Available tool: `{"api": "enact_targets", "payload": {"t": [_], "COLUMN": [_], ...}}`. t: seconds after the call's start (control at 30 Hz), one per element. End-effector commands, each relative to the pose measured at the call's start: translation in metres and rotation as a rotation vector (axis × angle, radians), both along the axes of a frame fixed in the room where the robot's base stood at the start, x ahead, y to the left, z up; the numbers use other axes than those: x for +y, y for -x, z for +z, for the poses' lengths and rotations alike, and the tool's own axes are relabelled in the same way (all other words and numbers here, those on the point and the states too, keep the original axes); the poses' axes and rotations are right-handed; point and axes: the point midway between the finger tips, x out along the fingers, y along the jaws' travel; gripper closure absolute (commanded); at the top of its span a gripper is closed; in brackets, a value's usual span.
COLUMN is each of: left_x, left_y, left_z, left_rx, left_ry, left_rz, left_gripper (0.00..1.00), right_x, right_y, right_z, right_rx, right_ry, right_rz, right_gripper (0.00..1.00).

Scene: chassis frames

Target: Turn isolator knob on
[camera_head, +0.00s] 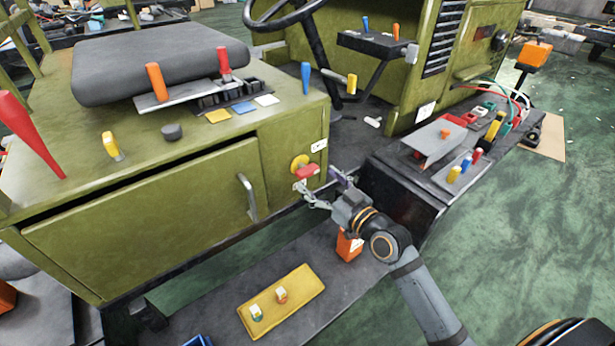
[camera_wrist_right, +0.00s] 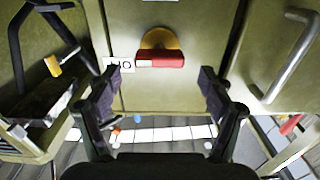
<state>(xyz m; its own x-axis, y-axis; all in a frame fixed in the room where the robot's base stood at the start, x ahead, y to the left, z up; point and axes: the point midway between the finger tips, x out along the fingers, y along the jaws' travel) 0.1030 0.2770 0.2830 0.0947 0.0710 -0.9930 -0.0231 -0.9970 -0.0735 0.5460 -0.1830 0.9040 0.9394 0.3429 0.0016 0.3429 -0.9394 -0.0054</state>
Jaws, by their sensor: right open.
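The isolator knob (camera_head: 307,171) is a red bar handle on a round yellow base, on the olive-green cabinet's end panel. In the right wrist view the knob (camera_wrist_right: 160,60) lies horizontally, with a white mark at its left end. A white label reading ON shows upside down left of it (camera_wrist_right: 119,64). My right gripper (camera_head: 319,184) is open and empty, close in front of the knob. In the wrist view its fingertips (camera_wrist_right: 160,80) stand wide apart, either side of the knob and slightly below it in the picture, not touching it. My left gripper is not in view.
A metal door handle (camera_head: 248,197) is left of the knob. A dark box (camera_head: 400,196) stands right of my right gripper. A yellow plate (camera_head: 282,302) and an orange object (camera_head: 348,246) are below. The cabinet top (camera_head: 60,135) carries levers and a seat cushion.

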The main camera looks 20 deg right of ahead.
Motion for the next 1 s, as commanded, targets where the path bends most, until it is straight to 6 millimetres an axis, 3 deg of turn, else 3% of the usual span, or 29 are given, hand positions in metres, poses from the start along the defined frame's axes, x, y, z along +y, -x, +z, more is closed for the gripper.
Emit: {"api": "enact_targets", "payload": {"t": [0.1,0.23,0.6,1.0], "left_x": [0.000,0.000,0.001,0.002], "left_y": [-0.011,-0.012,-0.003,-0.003], "left_z": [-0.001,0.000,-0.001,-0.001], "left_rx": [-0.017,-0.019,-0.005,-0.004], "left_ry": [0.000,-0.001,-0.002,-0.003], "left_rz": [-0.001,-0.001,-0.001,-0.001], "left_gripper": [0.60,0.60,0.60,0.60], "right_x": [0.008,0.013,0.016,0.016], "right_y": [-0.023,-0.039,-0.046,-0.046], "right_z": [0.001,0.001,0.000,-0.001], "right_rx": [-0.002,0.001,0.002,0.002], "right_ry": [-0.006,-0.003,0.002,0.002], "right_rz": [-0.002,-0.003,-0.001,-0.001], "right_gripper": [0.19,0.19,0.19,0.73]}}
